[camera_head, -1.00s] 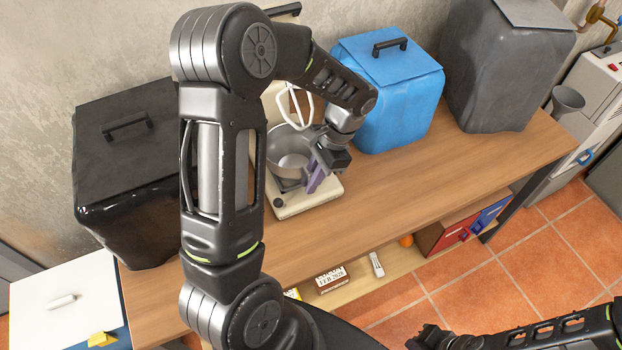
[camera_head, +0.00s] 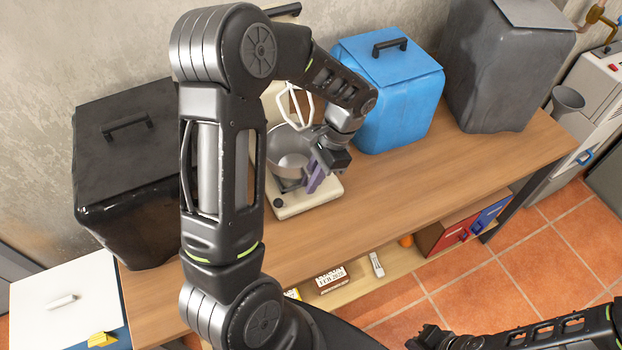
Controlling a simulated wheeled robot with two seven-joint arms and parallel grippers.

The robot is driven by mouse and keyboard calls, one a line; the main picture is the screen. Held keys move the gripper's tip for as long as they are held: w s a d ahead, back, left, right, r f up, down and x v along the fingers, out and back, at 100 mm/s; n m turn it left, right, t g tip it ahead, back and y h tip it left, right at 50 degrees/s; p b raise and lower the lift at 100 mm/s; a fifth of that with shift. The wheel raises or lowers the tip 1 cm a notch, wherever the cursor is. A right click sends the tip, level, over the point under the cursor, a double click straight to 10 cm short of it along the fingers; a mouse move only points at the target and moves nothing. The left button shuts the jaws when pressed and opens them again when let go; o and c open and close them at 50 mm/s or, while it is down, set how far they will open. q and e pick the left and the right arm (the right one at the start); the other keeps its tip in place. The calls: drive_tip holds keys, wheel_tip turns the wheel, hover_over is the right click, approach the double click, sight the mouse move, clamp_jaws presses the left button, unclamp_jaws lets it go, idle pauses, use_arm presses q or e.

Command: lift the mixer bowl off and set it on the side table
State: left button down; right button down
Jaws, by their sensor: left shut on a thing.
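The mixer bowl (camera_head: 289,149) is grey metal and sits upright on or just over the cream mixer base (camera_head: 300,204), under the white beater (camera_head: 299,105). My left gripper (camera_head: 314,177) is at the bowl's right front side, shut on the bowl; its contact point is partly hidden by the gripper itself. My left arm hides part of the mixer. The side table (camera_head: 48,290), with a white top, stands at the lower left. My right gripper (camera_head: 428,339) is low at the bottom edge, away from the bowl; its fingers are too dark to read.
A black bin (camera_head: 125,150), a blue bin (camera_head: 388,90) and a grey bin (camera_head: 505,70) stand along the back of the wooden bench (camera_head: 450,165).

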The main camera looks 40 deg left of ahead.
sight(310, 173)
use_arm(q)
drive_tip(key=shift+r, duration=0.15)
wheel_tip(310, 173, up, 3)
drive_tip(key=p, duration=0.2)
drive_tip(key=shift+r+p, duration=0.1)
drive_tip(key=shift+p, duration=0.3)
drive_tip(key=shift+w+r, duration=0.1)
drive_tip(key=shift+w, duration=0.05)
drive_tip(key=shift+a, duration=0.1)
